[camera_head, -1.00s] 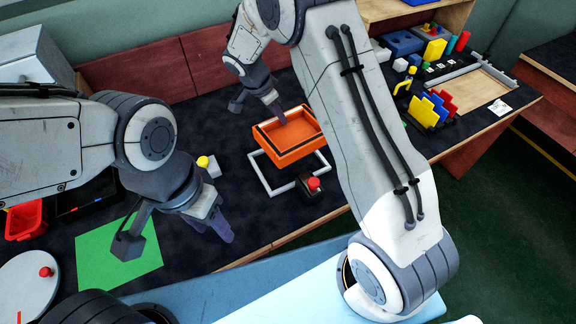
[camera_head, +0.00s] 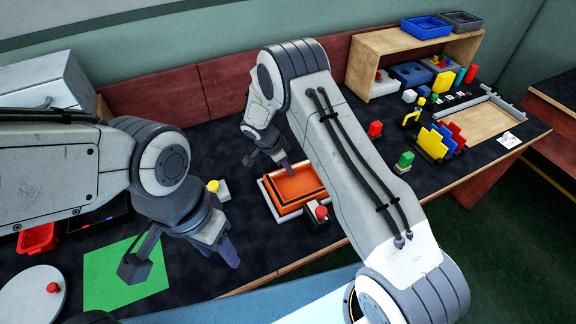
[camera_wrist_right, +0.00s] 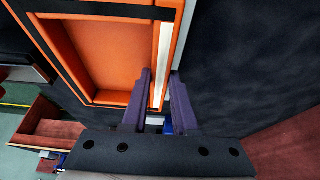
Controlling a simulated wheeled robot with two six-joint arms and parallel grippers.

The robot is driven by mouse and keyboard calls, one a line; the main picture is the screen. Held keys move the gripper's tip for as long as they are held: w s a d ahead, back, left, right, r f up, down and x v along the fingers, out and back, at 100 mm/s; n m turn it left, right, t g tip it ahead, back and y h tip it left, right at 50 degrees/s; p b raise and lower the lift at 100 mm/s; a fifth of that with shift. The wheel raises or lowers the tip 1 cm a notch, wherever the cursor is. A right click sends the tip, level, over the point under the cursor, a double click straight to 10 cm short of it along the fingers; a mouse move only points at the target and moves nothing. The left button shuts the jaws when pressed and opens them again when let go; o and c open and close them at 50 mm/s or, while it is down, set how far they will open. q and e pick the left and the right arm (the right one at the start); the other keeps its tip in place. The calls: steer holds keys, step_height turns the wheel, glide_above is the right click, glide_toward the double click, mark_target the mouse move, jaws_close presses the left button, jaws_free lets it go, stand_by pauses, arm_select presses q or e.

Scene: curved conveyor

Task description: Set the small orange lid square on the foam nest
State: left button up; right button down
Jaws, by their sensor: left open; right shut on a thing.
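The orange lid (camera_head: 300,186) is a shallow rectangular piece with dark trim; it also fills the upper left of the right wrist view (camera_wrist_right: 115,50). My right gripper (camera_head: 286,166) is shut on one wall of it, with the purple fingers (camera_wrist_right: 162,88) on either side of that wall. The white rectangular frame (camera_head: 268,200), which looks like the foam nest, lies on the dark table around and under the lid. The lid appears lined up with it; whether it touches is unclear. My left gripper (camera_head: 229,251) is open and empty, above the table left of the nest.
A black box with a red button (camera_head: 320,212) stands close to the nest's front right corner. A yellow-topped white block (camera_head: 216,188) is to its left. A green mat (camera_head: 120,280) lies front left. Red (camera_head: 375,129) and green (camera_head: 405,160) pieces stand right of my right arm.

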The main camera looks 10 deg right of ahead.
steer(key=shift+f, duration=0.1)
steer(key=c, duration=0.7)
jaws_free()
